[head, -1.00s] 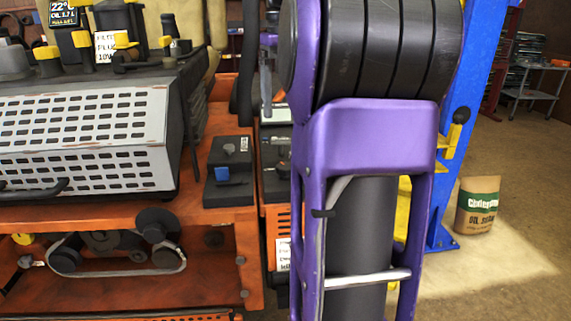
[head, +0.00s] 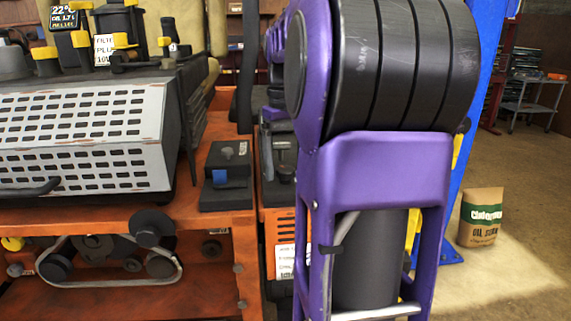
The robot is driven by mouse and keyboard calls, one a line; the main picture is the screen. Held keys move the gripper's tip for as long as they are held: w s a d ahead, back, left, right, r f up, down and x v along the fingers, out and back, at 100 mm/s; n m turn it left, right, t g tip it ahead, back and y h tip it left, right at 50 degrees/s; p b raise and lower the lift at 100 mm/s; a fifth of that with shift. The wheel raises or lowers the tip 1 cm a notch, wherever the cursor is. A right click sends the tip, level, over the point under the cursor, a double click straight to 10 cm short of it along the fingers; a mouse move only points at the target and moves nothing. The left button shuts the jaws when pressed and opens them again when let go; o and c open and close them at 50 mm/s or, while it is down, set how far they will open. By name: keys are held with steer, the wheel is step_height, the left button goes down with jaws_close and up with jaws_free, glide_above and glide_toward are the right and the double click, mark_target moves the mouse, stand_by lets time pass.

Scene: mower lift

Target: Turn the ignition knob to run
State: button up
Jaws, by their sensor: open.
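A small black control box (head: 226,182) sits on the orange mower deck (head: 225,216), right of the white perforated cover. A blue switch-like piece (head: 220,178) is on its front. A small dark knob (head: 228,153) with a pale mark is on its raised top; its exact setting is too small to read. My purple arm fills the middle right and hides much behind it. My gripper (head: 284,160) shows as a grey part just right of the box, apart from it and partly hidden by my arm. Its fingers are hard to make out, but it is open.
The white perforated cover (head: 80,135) and yellow-capped parts stand at left. A belt on pulleys (head: 110,262) shows below the deck. A blue post (head: 478,95) stands behind my arm. A paper sack (head: 480,217) is on open floor at right, with a metal cart (head: 533,100) beyond.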

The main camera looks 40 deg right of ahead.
jaws_close()
steer(key=shift+r, duration=0.1)
stand_by(0.3)
steer(key=shift+r+m+p, duration=0.1)
steer(key=shift+m+p, duration=0.65)
steer(key=shift+m, duration=0.05)
steer(key=m+p, duration=0.2)
steer(key=m, duration=0.1)
steer(key=m+p, duration=0.2)
steer(key=m, duration=0.1)
steer(key=shift+m, duration=0.4)
steer(key=shift+m+p, duration=0.9)
steer(key=shift+m, duration=0.9)
